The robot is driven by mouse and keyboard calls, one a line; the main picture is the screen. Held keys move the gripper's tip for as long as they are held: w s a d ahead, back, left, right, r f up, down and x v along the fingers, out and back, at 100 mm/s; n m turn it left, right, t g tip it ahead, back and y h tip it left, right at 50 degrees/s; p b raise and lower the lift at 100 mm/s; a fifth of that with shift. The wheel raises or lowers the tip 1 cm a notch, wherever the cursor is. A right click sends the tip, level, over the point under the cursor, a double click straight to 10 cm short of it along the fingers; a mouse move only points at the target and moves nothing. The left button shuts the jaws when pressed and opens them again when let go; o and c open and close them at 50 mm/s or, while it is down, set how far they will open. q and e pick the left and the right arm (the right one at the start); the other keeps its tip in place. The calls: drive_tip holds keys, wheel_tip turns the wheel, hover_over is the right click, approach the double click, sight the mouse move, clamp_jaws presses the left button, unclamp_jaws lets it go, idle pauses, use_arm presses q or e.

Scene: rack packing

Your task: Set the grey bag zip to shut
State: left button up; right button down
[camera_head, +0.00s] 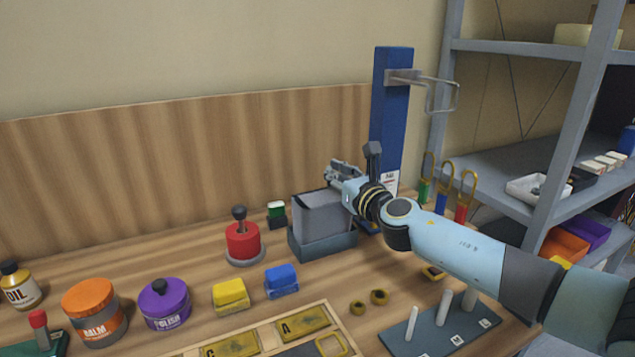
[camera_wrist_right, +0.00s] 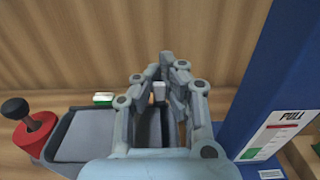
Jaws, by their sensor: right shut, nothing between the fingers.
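The grey bag (camera_head: 322,213) stands upright in a dark grey holder (camera_head: 325,248) near the back of the bench. It also shows in the wrist view (camera_wrist_right: 82,138), left of my fingers. My right gripper (camera_head: 335,170) is over the bag's top right end, shut with nothing held. In the wrist view its fingertips (camera_wrist_right: 165,68) point toward the wooden back panel. A small light grey tab (camera_wrist_right: 159,91), perhaps the zip pull, shows between the fingers. My gripper and arm hide part of the bag's top, and I cannot tell the zip's setting. My left gripper is out of view.
A blue post (camera_head: 391,115) with a wire bracket rises close behind my right wrist. A red knobbed pot (camera_head: 242,240) and a green block (camera_head: 277,213) stand left of the holder. Yellow and blue blocks (camera_head: 281,279) lie in front. Shelving (camera_head: 500,175) stands at the right.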

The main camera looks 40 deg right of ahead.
drive_tip(key=shift+s+f, duration=0.1)
drive_tip(key=shift+f, duration=0.1)
drive_tip(key=c, duration=1.4)
unclamp_jaws()
drive_tip(key=shift+r, duration=0.15)
drive_tip(key=shift+o, duration=0.2)
drive_tip(key=shift+s, duration=0.1)
drive_tip(key=v, duration=1.1)
drive_tip(key=shift+s, duration=0.35)
drive_tip(key=shift+a, duration=0.1)
